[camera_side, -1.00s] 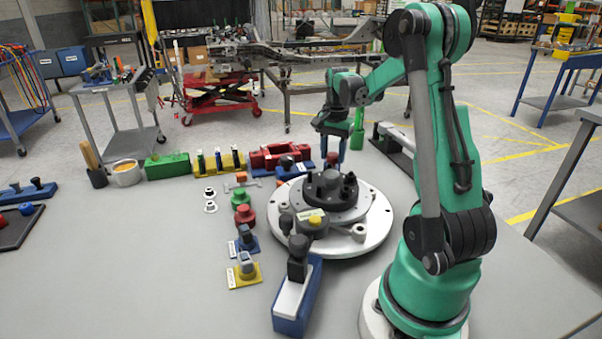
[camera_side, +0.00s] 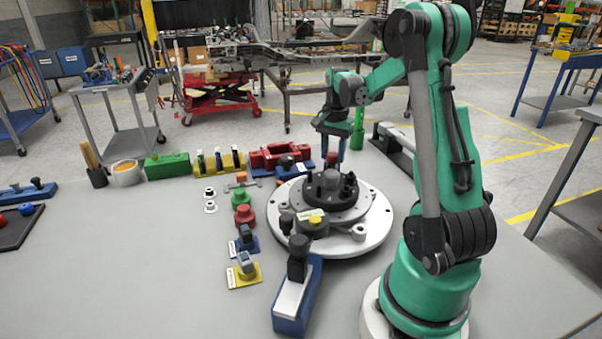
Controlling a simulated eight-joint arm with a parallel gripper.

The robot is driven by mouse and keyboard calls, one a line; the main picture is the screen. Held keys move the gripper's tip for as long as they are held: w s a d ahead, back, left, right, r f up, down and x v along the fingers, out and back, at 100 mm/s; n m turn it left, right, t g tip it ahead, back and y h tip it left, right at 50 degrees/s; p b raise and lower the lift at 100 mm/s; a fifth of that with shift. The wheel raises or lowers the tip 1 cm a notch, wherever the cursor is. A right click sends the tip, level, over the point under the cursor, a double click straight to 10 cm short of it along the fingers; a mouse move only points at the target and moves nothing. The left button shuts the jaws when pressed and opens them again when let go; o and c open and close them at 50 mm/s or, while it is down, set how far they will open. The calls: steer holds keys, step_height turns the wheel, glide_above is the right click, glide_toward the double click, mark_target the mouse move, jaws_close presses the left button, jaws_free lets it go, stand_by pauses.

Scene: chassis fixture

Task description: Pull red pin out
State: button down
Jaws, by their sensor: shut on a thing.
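My gripper (camera_side: 332,154) points down at the back edge of the round chassis fixture (camera_side: 377,224), its two blue fingers on either side of a small red pin (camera_side: 332,159). It is shut on the red pin. The pin's lower end is hidden behind the dark hub (camera_side: 331,187), so I cannot tell how deep it sits or whether it is clear of its hole.
A red block (camera_side: 268,158) and a blue base stand left of the gripper. A green post (camera_side: 357,130) stands just behind it. Red and green knobs and small blue and yellow fixtures line the left side. A blue block (camera_side: 291,312) with a dark handle is in front.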

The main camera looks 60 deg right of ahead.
mark_target(333, 154)
stand_by(0.5)
steer(key=shift+r, duration=1.05)
steer(key=shift+c, duration=2.3)
jaws_free()
steer(key=shift+r, duration=2.8)
